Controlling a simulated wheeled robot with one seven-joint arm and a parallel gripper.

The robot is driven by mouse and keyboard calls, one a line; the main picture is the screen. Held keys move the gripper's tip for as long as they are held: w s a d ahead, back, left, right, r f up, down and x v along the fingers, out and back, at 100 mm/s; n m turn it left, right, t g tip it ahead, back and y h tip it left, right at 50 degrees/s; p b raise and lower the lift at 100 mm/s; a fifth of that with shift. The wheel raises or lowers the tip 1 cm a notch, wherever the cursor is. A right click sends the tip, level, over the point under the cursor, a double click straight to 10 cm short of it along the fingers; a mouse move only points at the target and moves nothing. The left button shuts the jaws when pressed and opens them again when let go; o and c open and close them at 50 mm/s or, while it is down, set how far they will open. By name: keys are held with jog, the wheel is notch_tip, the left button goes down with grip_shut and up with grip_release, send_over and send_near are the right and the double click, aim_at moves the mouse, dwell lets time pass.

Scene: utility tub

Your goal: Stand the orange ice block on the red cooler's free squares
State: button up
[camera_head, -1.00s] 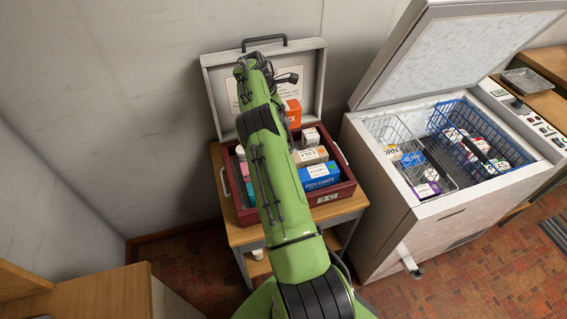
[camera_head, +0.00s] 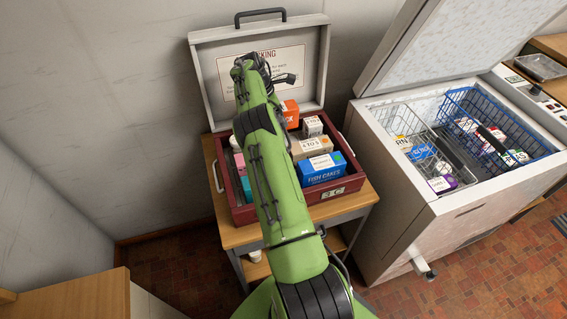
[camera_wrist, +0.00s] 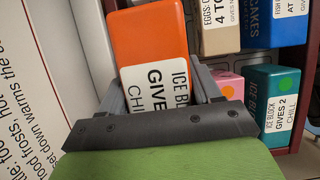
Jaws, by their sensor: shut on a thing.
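The orange ice block (camera_wrist: 152,50), with a white label, is held upright between the fingers of my gripper (camera_wrist: 163,92) in the wrist view. In the head view the block (camera_head: 290,112) shows at the back of the open red cooler (camera_head: 333,193), partly hidden by my arm. I cannot tell whether its base touches the cooler floor. Teal (camera_wrist: 273,95) and pink (camera_wrist: 230,84) ice blocks stand in the cooler. My arm hides the cooler's middle and any free squares there.
The cooler also holds a blue fish cakes box (camera_head: 322,172), a tan box (camera_head: 312,149) and a small grey-brown box (camera_head: 312,126). Its raised lid (camera_head: 206,75) stands behind. An open freezer (camera_head: 440,205) with wire baskets is at the right.

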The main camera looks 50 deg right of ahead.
notch_tip(320, 180, down, 9)
jog(key=shift+f+b, duration=0.2)
jog(key=shift+b, duration=1.05)
jog(key=shift+f, duration=0.1)
jog(key=o, duration=1.3)
jog(key=shift+o, duration=0.2)
